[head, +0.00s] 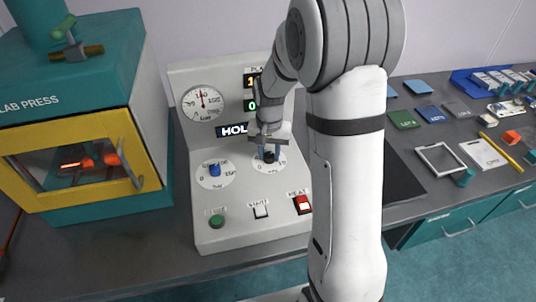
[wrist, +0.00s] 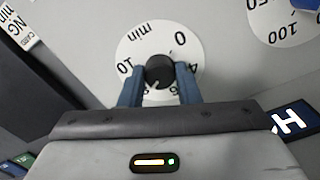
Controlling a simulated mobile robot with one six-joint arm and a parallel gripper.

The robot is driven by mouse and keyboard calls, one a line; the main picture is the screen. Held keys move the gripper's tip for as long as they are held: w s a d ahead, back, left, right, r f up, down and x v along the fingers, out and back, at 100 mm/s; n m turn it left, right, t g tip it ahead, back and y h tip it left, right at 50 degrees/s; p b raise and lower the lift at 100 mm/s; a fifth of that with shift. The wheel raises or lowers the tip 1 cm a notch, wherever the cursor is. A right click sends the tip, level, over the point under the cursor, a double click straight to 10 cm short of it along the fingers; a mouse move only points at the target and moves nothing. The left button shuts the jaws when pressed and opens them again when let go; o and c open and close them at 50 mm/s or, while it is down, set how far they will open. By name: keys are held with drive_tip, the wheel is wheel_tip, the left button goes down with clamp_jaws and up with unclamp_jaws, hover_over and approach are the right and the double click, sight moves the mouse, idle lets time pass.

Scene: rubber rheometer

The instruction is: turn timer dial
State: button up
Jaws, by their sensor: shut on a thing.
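The timer dial is a black knob (wrist: 159,70) on a round white scale (wrist: 159,41) marked 0, 10 and "min" in the wrist view. In the head view the knob (head: 269,157) sits at the right of the sloping control panel (head: 232,235). My gripper (wrist: 160,77) has its two blue fingers on either side of the knob and is shut on it. In the head view my gripper (head: 268,150) reaches down to the dial. The knob's pale pointer mark shows toward the lower part of the scale; its exact reading is partly hidden by the fingers.
A blue knob (head: 214,170) on another scale sits left of the timer dial. Below are a green button (head: 217,221), a white switch (head: 260,210) and a red heat switch (head: 302,204). The lab press (head: 75,85) stands left. Several small plates and tools lie on the right bench.

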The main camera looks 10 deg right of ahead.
sight(269, 154)
drive_tip(key=o, duration=1)
drive_tip(key=shift+c, duration=0.2)
drive_tip(key=shift+r, duration=0.1)
wheel_tip(269, 154, up, 7)
drive_tip(key=shift+r+b, duration=0.2)
drive_tip(key=shift+b, duration=0.1)
drive_tip(key=shift+r, duration=0.15)
drive_tip(key=shift+s+r, duration=0.2)
drive_tip(key=shift+s, duration=0.05)
drive_tip(key=s+r+n+t, duration=0.1)
drive_tip(key=s+r+n, duration=0.1)
drive_tip(key=s, duration=0.8)
drive_tip(key=s+r+n+t, duration=0.2)
drive_tip(key=s, duration=0.9)
drive_tip(key=shift+r+n, duration=0.3)
drive_tip(key=shift+r, duration=0.1)
